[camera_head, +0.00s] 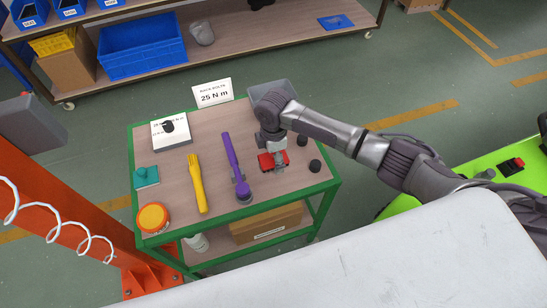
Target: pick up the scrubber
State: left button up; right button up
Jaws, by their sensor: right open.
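No item is clearly marked as the scrubber. A teal block with a round knob (146,176) lies at the left of the cart top and looks most like one. A yellow, flat-ended, long-handled tool (198,183) and a purple long-handled tool with a thick round end (236,166) lie to its right. My right gripper (278,166) is open, pointing down over the right part of the cart, right of the purple tool. A red item (266,161) shows at its fingers; I cannot tell whether they touch it. My left gripper is out of view.
The green-framed cart (245,212) also holds an orange-lidded jar (153,218), a white box (171,131), a "25 N m" sign (212,93) and small black round pieces (315,166). An orange post (75,215) stands left. A shelf with blue bins (143,47) is behind.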

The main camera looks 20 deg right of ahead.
jog(key=c, duration=1.3)
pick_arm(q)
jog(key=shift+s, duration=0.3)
pick_arm(e)
jog(key=shift+r, duration=0.1)
jog(key=shift+r, duration=0.55)
notch_tip(320, 180, up, 3)
jog(key=shift+r+b, duration=0.1)
jog(key=shift+b, duration=0.3)
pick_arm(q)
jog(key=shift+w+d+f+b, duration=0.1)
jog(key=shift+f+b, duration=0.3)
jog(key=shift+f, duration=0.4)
pick_arm(e)
jog(key=s+d+r, duration=0.2)
jog(key=s, duration=0.1)
jog(key=s+d+r, duration=0.2)
jog(key=s, duration=0.1)
jog(key=s+d+r, duration=0.2)
jog(key=s, duration=0.1)
jog(key=shift+s+d+r, duration=0.25)
jog(key=shift+d+r, duration=0.05)
jog(key=shift+d, duration=0.1)
